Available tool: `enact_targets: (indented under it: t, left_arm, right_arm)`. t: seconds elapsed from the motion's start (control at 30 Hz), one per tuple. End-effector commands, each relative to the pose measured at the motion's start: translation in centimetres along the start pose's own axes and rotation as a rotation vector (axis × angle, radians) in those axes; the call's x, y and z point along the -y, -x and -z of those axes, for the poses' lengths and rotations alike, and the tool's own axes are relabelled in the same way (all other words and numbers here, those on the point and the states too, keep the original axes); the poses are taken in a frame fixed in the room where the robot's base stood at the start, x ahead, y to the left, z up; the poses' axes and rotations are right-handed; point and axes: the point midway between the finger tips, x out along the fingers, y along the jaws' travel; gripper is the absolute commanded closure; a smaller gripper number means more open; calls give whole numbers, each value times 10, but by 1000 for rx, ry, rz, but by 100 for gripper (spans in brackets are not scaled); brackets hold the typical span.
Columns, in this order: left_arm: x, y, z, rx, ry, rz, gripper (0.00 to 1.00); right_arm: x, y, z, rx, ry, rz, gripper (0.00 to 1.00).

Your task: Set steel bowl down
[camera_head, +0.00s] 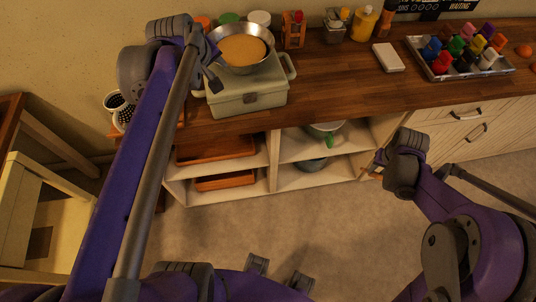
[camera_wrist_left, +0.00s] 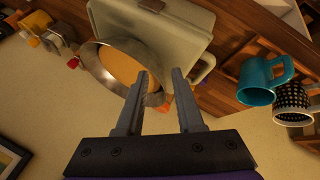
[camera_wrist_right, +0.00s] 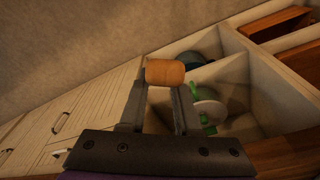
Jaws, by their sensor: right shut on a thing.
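The steel bowl (camera_head: 264,66), with orange-tan contents, appears to rest on the lid of a pale green case (camera_head: 250,103) on the wooden counter. In the left wrist view the bowl (camera_wrist_left: 93,66) looks tilted because of the camera angle. My left gripper (camera_head: 211,78) is open at the bowl's left side. In the left wrist view its fingers (camera_wrist_left: 160,73) are spread on either side of the near rim. I cannot tell whether they touch it. My right gripper (camera_wrist_right: 160,85) is shut on an orange-brown cylinder (camera_wrist_right: 165,72), low in front of the shelves.
Behind the bowl are an orange caddy (camera_head: 293,30) and jars. A white block (camera_head: 388,57) and a tray of coloured items (camera_head: 440,73) stand to the right. Mugs (camera_head: 121,112) are at the left. Open shelves (camera_head: 272,165) hold wooden trays and bowls. Bare counter (camera_head: 335,80) lies right of the case.

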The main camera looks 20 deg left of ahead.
Motion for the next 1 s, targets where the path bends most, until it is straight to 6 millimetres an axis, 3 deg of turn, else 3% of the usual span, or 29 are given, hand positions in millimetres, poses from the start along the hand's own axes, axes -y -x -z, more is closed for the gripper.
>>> enact_targets:
  t: [0.03, 0.2, 0.3, 0.4, 0.6, 1.0]
  left_arm:
    - [4, -1, -29, 22, -85, -2, 64]
    - [34, -4, -128, 90, -454, -6, 64]
    - [59, -6, -177, 121, -656, -16, 64]
    - [81, -9, -214, 144, -818, -24, 64]
    - [107, -13, -247, 163, -985, -33, 64]
    - [109, -14, -250, 165, -1000, -33, 64]
  right_arm:
    - [0, 0, 0, 0, 0, 0, 100]
    - [0, 0, 0, 0, 0, 0, 100]
    - [0, 0, 0, 0, 0, 0, 100]
    - [0, 0, 0, 0, 0, 0, 100]
    - [0, 0, 0, 0, 0, 0, 100]
    - [0, 5, 6, 0, 0, 0, 100]
